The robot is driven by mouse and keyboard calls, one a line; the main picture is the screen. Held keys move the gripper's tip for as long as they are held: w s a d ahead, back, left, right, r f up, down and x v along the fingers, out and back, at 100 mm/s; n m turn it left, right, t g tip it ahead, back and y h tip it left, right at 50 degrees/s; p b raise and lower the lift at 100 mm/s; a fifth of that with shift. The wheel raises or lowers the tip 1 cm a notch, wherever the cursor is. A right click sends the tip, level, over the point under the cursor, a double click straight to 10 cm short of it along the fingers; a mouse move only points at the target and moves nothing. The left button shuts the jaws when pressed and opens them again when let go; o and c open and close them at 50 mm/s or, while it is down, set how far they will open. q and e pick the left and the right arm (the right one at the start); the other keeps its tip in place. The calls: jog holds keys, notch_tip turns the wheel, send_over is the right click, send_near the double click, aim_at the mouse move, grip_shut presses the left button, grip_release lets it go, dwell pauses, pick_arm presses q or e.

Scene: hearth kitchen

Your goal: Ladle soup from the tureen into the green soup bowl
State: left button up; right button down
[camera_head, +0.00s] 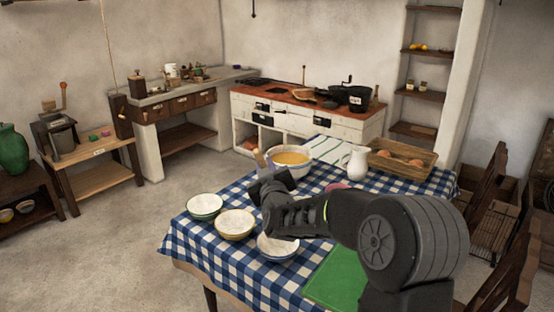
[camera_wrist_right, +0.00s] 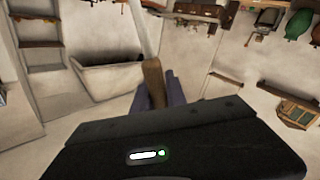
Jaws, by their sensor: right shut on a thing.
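The tureen (camera_head: 270,163) is a wide pale bowl of orange-yellow soup on the far part of the table. The green soup bowl (camera_head: 204,214), pale with a green rim, stands near the table's left edge and looks empty. My right gripper (camera_head: 264,174) is just in front of and left of the tureen, shut on a wooden handle, likely the ladle's. The handle (camera_wrist_right: 153,82) shows between the fingers in the right wrist view. The ladle's cup is hidden in both views. My left gripper is out of view.
A yellow-rimmed bowl (camera_head: 236,233) and a blue-rimmed bowl (camera_head: 278,253) stand beside the green one, under my right arm. A white jug (camera_head: 356,163) and a bread basket (camera_head: 422,163) are right of the tureen. A green mat (camera_head: 335,278) lies at the near side. Chairs stand at the right.

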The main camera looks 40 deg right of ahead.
pick_arm(q)
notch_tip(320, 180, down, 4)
jog(key=b, duration=0.4)
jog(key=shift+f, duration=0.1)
pick_arm(e)
jog(key=s+a+f+n+y, duration=0.2)
jog(key=a+f+y, duration=0.1)
jog(key=a+f, duration=0.8)
jog(key=s+a+f+n+t+y, duration=0.1)
jog(key=s+a+f+n+y, duration=0.2)
jog(key=a+f, duration=0.9)
jog(key=shift+a+t+y, duration=0.3)
jog(key=shift+a+y, duration=0.5)
jog(key=shift+a, duration=0.25)
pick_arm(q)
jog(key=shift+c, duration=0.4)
